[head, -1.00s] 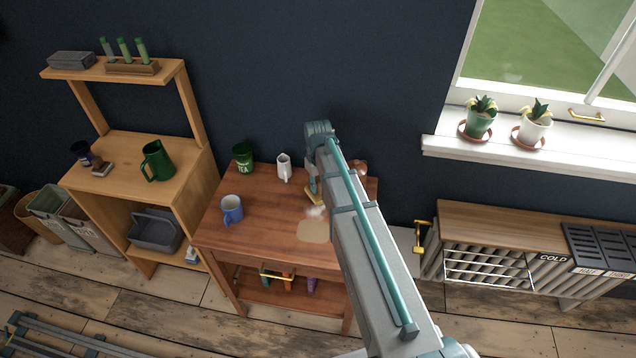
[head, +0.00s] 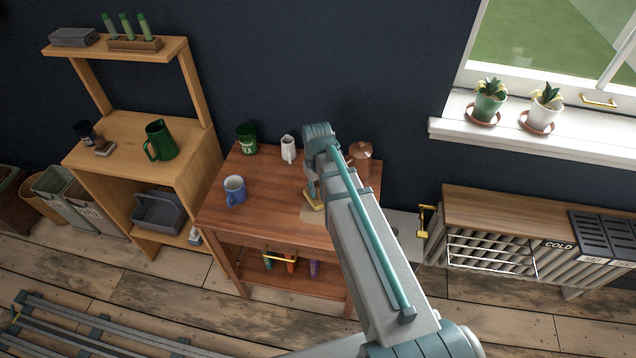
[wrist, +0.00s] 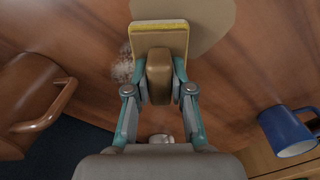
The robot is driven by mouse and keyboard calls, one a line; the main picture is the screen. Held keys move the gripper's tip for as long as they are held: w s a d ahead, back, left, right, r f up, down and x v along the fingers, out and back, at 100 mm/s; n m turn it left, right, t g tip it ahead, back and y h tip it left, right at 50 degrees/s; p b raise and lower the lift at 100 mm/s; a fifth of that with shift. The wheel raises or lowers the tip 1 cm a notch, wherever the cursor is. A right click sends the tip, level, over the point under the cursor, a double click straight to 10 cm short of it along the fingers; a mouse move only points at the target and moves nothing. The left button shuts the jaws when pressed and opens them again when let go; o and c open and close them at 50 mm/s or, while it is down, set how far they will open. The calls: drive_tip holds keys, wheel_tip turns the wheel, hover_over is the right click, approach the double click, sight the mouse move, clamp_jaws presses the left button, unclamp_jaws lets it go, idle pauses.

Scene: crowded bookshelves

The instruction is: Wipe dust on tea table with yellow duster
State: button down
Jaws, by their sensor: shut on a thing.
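The tea table (head: 260,205) is a reddish-brown wooden table. My gripper (wrist: 159,85) is shut on the brown handle of the yellow duster (wrist: 160,37), which has a tan block and yellow edge. The duster (head: 313,202) is low over the table; I cannot tell whether it touches. A pale speckled dust patch (wrist: 123,66) shows left of the duster in the wrist view. A flat tan patch (wrist: 208,18) lies beyond and beside it; my arm partly hides that patch (head: 306,217) in the head view.
A blue mug (head: 235,190), green tea tin (head: 246,139), white jug (head: 288,149) and copper-brown pot (head: 361,160) stand on the table. The pot (wrist: 30,100) and mug (wrist: 288,130) flank my gripper in the wrist view. Wooden shelves (head: 130,135) stand left.

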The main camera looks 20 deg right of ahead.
drive_tip(key=shift+s+a, duration=0.35)
drive_tip(key=shift+s, duration=0.5)
drive_tip(key=shift+w+b, duration=0.2)
drive_tip(key=shift+b, duration=0.1)
drive_tip(key=shift+w+d+p, duration=0.25)
drive_tip(key=shift+w+d, duration=0.5)
drive_tip(key=shift+w, duration=0.75)
drive_tip(key=shift+w+d+p, duration=0.3)
drive_tip(key=shift+w+d, duration=0.4)
drive_tip(key=shift+w, duration=0.8)
drive_tip(key=shift+w+d+p, duration=0.25)
drive_tip(key=shift+w+d, duration=0.5)
drive_tip(key=shift+w, duration=0.75)
drive_tip(key=r, duration=0.1)
drive_tip(key=r+p, duration=0.1)
drive_tip(key=r, duration=0.1)
drive_tip(key=shift+s+r+p, duration=0.2)
drive_tip(key=shift+s+p, duration=0.05)
drive_tip(key=shift+p, duration=0.1)
wheel_tip(320, 180, up, 5)
drive_tip(key=p, duration=0.3)
drive_tip(key=shift+f, duration=0.15)
drive_tip(key=shift+w, duration=0.1)
